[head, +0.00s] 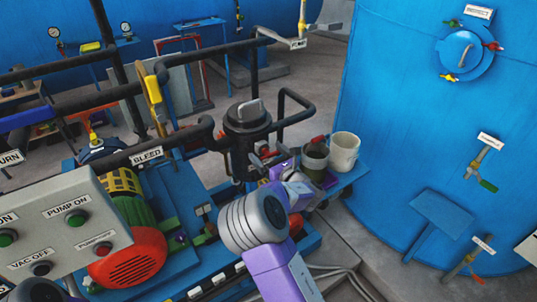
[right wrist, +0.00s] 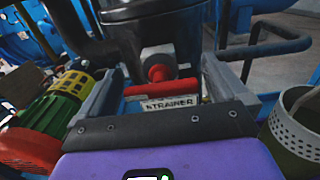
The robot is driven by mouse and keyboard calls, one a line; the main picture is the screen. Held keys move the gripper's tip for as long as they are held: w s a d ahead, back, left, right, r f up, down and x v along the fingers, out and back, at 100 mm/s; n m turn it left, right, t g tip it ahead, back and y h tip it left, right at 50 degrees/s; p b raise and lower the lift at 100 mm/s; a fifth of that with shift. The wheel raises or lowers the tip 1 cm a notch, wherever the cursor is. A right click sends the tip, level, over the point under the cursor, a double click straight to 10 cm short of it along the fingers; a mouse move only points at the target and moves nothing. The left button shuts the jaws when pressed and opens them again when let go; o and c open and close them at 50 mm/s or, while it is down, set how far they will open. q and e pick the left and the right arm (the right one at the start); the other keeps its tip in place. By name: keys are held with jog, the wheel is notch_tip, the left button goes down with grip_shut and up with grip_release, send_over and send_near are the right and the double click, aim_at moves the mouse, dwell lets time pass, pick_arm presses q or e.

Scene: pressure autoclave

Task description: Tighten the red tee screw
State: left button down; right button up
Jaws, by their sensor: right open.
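The red tee screw (right wrist: 159,85) shows in the right wrist view as a red crossbar with a round red hub, at the base of the dark strainer pot. The pot (head: 247,122) stands mid-frame in the head view. My right gripper (head: 268,157) is close against the pot's front. In the right wrist view the gripper (right wrist: 160,72) is open, with one grey finger on each side of the tee screw. The crossbar lies between the fingers; whether either finger touches it I cannot tell. My left gripper is out of view.
A STRAINER label (right wrist: 170,104) sits just below the crossbar. A white bucket (head: 344,152) and a dark perforated bucket (head: 314,160) stand right of my gripper. Black pipes (head: 110,93) cross at left. A red-and-green motor (head: 130,250) and control box (head: 62,228) stand lower left.

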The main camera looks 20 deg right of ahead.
jog(key=shift+c, duration=0.3)
jog(key=c, duration=1)
jog(key=shift+o, duration=0.2)
